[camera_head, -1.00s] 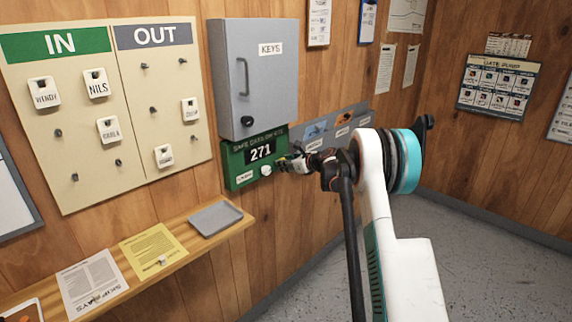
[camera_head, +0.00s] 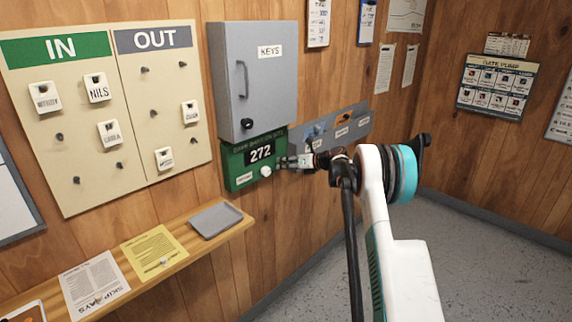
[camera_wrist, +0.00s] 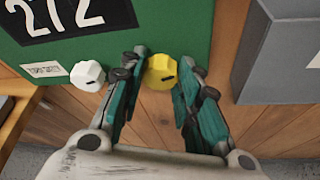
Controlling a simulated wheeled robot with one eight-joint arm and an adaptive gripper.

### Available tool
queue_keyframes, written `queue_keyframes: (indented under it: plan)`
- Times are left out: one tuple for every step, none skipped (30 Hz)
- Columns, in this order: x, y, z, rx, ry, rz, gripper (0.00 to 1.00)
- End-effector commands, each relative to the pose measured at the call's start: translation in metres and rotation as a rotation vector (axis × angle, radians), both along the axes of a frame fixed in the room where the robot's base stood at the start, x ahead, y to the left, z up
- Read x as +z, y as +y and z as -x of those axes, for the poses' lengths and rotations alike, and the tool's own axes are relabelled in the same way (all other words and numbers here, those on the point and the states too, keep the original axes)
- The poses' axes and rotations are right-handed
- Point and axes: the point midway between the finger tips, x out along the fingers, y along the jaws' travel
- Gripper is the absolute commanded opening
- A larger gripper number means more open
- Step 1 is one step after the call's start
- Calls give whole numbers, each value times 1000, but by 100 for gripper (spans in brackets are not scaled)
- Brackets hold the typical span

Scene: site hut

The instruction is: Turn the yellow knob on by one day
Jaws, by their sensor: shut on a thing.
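The green day-counter board (camera_head: 240,176) hangs on the wood wall below the grey key cabinet. Its black display (camera_head: 260,153) reads 272, and the wrist view shows the same display (camera_wrist: 75,12). The yellow knob (camera_wrist: 160,71) sits at the board's lower edge between my fingers, with a dark mark on its face. A white knob (camera_wrist: 87,75) is to its left, outside my fingers, and shows in the head view (camera_head: 266,171). My gripper (camera_wrist: 160,76) is shut on the yellow knob. In the head view my gripper (camera_head: 284,162) hides the yellow knob.
The grey key cabinet (camera_head: 262,100) is directly above the board. A grey panel (camera_head: 355,122) with small items is to the right. A wooden shelf (camera_head: 190,262) with a grey tray (camera_head: 215,219) and papers runs below. An IN/OUT tag board (camera_head: 80,165) hangs at left.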

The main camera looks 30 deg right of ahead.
Motion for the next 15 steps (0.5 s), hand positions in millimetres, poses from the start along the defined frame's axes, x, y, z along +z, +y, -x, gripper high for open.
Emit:
queue_keyframes:
  plan:
    - [0,0,0,0,5,-17,6]
    - [0,-1,0,-1,9,-26,6]
    - [0,-1,0,-2,13,-37,6]
    - [0,-1,0,-1,16,-44,6]
    - [0,-1,0,-1,18,-51,6]
    - [-1,-1,0,-1,20,-58,6]
    - [-1,-1,0,-1,22,-63,6]
    - [-1,-1,0,-1,23,-66,6]
    - [-1,-1,0,-1,25,-69,6]
    - [-1,-1,0,-1,25,-71,6]
    - [-1,-1,0,-1,25,-72,6]
    - [-1,-1,0,-1,26,-73,6]
    - [-1,-1,0,-1,26,-73,6]
    - [-1,-1,0,-1,26,-73,6]
    - [-1,-1,0,-1,26,-73,6]
